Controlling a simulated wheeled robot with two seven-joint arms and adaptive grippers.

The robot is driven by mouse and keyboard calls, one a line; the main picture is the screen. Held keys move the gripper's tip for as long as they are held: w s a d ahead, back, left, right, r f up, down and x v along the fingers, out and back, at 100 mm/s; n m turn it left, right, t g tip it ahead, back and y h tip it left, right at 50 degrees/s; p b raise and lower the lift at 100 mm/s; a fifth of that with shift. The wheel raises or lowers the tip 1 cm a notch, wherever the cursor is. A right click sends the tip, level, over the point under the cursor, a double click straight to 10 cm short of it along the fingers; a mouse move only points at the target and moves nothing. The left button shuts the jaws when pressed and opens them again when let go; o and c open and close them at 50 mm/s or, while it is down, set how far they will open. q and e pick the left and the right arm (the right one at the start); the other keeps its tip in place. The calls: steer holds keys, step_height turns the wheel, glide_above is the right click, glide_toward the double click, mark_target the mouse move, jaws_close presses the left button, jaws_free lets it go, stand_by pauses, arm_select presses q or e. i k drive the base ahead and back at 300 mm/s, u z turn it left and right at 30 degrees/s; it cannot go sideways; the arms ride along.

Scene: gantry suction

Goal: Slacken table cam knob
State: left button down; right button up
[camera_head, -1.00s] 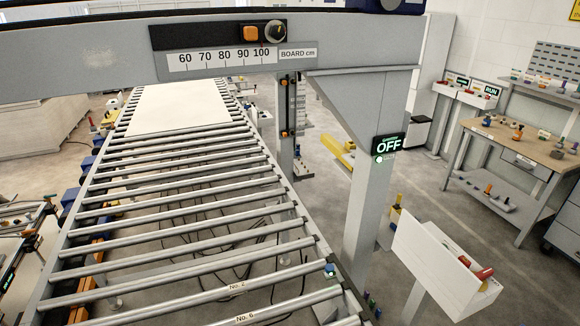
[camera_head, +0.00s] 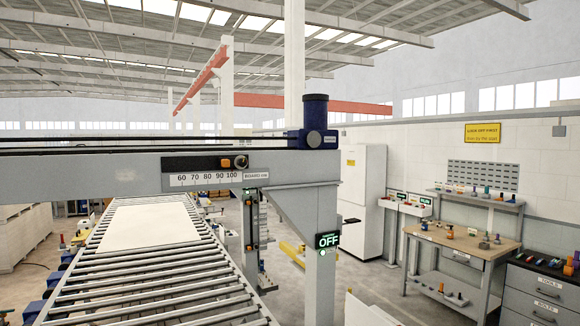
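A round dark knob (camera_head: 241,161) sits at the right end of a black strip on the gantry beam (camera_head: 150,175), beside an orange block (camera_head: 225,163). Below it is a scale marked 60 to 100 and a BOARD cm label (camera_head: 256,175). The orange block stands near the 100 mark. I cannot tell whether this knob is the table cam knob. The roller table (camera_head: 160,290) runs under the beam, with a pale board (camera_head: 148,226) lying on its far part. Neither of my grippers shows in the view.
The gantry post (camera_head: 320,285) carries a sign reading OFF (camera_head: 327,240). A white cabinet (camera_head: 362,190) stands behind it. A workbench (camera_head: 460,240) with small items and a drawer unit (camera_head: 540,292) are at right. Open floor lies between post and bench.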

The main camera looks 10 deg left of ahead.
mark_target(242, 162)
steer(key=u, duration=0.7)
steer(key=i, duration=0.8)
steer(key=u, duration=0.55)
